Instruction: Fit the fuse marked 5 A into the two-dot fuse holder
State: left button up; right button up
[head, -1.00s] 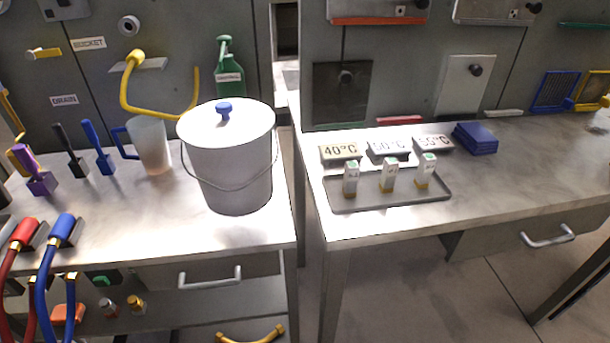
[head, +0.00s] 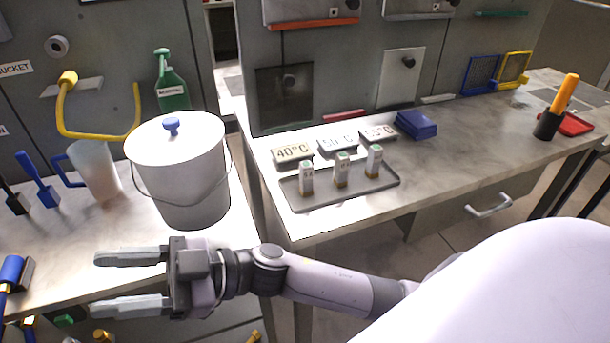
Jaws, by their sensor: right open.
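Three small upright white fuses with green tops and brass-coloured bases stand in a row on a grey tray (head: 318,203) on the right-hand bench: a left fuse (head: 306,180), a middle fuse (head: 342,170) and a right fuse (head: 375,161). Their markings are too small to read, so I cannot tell which is 5 A. I cannot make out a two-dot fuse holder. My right gripper (head: 97,283) is open and empty, with its fingers pointing left in front of the left bench, well left of the tray. My left gripper is not in view.
A lidded bucket (head: 182,185) stands on the left bench just beyond my right gripper. Temperature plates, one reading 40°C (head: 292,152), lie behind the tray, beside blue blocks (head: 416,125). A gap separates the benches. The right bench top (head: 470,137) has free room.

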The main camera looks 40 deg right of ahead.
jog(key=s+a+n+g+h, duration=0.2)
jog(key=s+n+g+h, duration=0.1)
jog(key=n+g, duration=0.4)
jog(key=m+t+h+p, duration=0.15)
jog(key=m+h, duration=0.85)
jog(key=h, duration=1.4)
send_near(304, 164)
notch_tip(304, 164, down, 3)
jog(key=s+d, duration=0.1)
jog(key=shift+y, duration=0.3)
jog(key=shift+w+d+x, duration=0.1)
jog(key=shift+d+x, duration=0.05)
jog(key=shift+x, duration=1.4)
jog(key=shift+w+d+x, duration=0.15)
jog(key=shift+d+x, duration=0.05)
jog(key=shift+x, duration=1.3)
jog(key=shift+r, duration=0.15)
grip_shut()
